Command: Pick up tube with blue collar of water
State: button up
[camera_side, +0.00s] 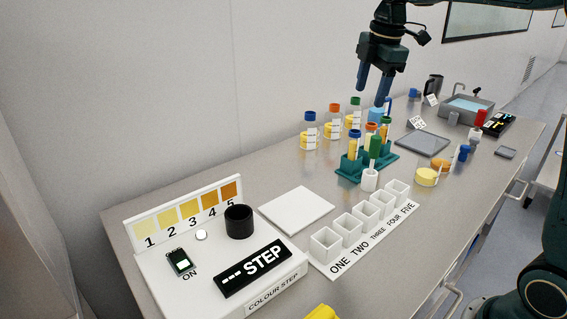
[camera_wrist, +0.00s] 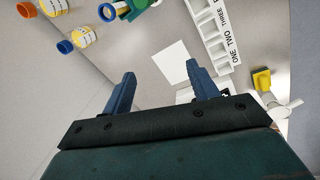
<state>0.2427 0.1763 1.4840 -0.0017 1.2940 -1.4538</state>
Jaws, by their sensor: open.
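A teal rack (camera_side: 350,178) stands mid-bench in the side view and holds several tubes. The tube with the blue collar (camera_side: 353,138) stands upright at its left end; its contents look yellowish, but it is small. In the wrist view a blue-collared tube (camera_wrist: 107,12) shows at the top edge, partly cut off. My gripper (camera_side: 373,90) is open and empty, above and a little behind the rack, fingers pointing down. Its two blue fingers also show in the wrist view (camera_wrist: 160,74), with nothing between them.
Bottles with coloured caps (camera_side: 310,131) stand behind the rack. A white square plate (camera_side: 296,210) and the colour-step box (camera_side: 220,265) lie left. A grey tray (camera_side: 423,143) is right.

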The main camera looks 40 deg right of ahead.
jog(key=w+d+f+n+g, duration=0.1)
jog(key=w+d+f+n, duration=0.25)
jog(key=w+d, duration=0.2)
jog(key=n+g, duration=0.1)
jog(key=n, duration=0.3)
send_near(355, 131)
jog(key=shift+s+a+f+y, duration=0.15)
jog(key=shift+a+f+y, duration=0.1)
jog(key=shift+y, duration=0.05)
jog(key=shift+d+f+n, duration=0.35)
jog(key=shift+f+n, duration=0.05)
jog(key=shift+n, duration=0.15)
jog(key=shift+f, duration=0.1)
jog(key=shift+f, duration=4.2)
jog(key=shift+f, duration=0.1)
jog(key=shift+d+f, duration=0.1)
jog(key=shift+f, duration=2.4)
